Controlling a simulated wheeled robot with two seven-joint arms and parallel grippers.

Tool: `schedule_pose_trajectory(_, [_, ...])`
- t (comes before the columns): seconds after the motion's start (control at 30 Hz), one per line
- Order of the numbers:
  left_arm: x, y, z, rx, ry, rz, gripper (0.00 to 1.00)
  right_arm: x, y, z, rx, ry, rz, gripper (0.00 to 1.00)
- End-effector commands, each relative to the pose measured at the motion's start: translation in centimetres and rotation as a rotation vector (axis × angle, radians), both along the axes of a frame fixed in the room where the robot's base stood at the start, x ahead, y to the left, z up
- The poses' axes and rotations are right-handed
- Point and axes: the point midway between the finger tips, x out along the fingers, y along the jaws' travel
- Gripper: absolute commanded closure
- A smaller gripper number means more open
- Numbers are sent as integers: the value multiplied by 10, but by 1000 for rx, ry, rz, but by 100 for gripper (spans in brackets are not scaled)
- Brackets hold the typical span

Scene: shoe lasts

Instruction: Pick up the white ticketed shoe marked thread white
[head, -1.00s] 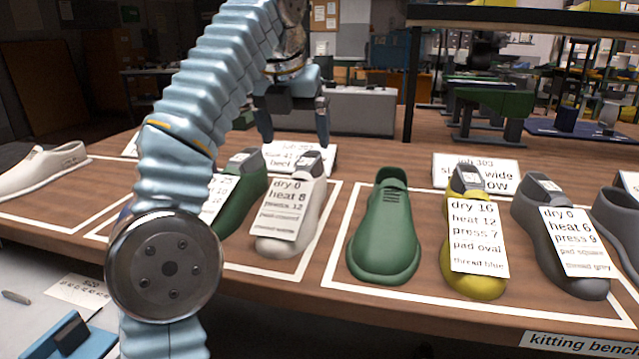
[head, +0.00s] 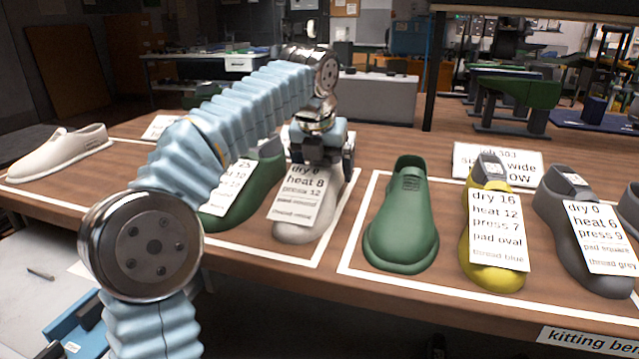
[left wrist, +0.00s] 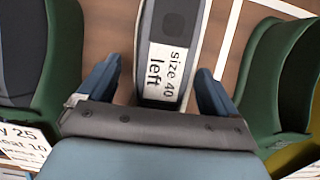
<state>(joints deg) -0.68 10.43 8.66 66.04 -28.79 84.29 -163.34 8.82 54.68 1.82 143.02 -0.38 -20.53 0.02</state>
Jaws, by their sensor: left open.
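The white ticketed shoe (head: 305,218) stands on the bench inside a white outlined area. Its ticket (head: 302,194) reads dry 0, heat 8, press 12; the lower lines, including the thread line, are too small to read surely. My left gripper (head: 320,160) is over the shoe's heel end. In the left wrist view the open fingers (left wrist: 156,88) stand on either side of the shoe's grey top with a "size 40 left" label (left wrist: 168,70). Gaps show between the fingers and the shoe. My right gripper is not in view.
A green ticketed shoe (head: 218,214) stands close on the left, partly behind my arm. A plain green shoe (head: 402,220), a yellow ticketed shoe (head: 490,270) and grey shoes (head: 598,278) stand to the right. A plain white shoe (head: 62,152) is far left.

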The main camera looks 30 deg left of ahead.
Motion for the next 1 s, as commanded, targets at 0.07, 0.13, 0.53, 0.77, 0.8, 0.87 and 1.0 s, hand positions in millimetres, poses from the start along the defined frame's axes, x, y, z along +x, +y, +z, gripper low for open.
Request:
schedule_pose_trajectory(0.07, [2, 1, -6, -1, 1, 1, 7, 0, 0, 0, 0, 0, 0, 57])
schedule_pose_trajectory(0.13, [3, 1, -7, 0, -1, 1, 7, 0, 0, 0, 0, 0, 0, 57])
schedule_pose_trajectory(0.53, [3, 1, -7, 0, -1, 1, 44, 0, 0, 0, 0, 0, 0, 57])
schedule_pose_trajectory(0.77, [3, 1, -7, 0, 0, 0, 79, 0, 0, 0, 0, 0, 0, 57])
schedule_pose_trajectory(0.8, [3, 1, -7, 0, 0, 0, 86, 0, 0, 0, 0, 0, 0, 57])
schedule_pose_trajectory(0.87, [3, 1, -7, 0, 0, 0, 95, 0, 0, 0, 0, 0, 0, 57])
schedule_pose_trajectory(1.0, [3, 1, -6, -1, -3, 1, 100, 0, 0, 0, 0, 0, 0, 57])
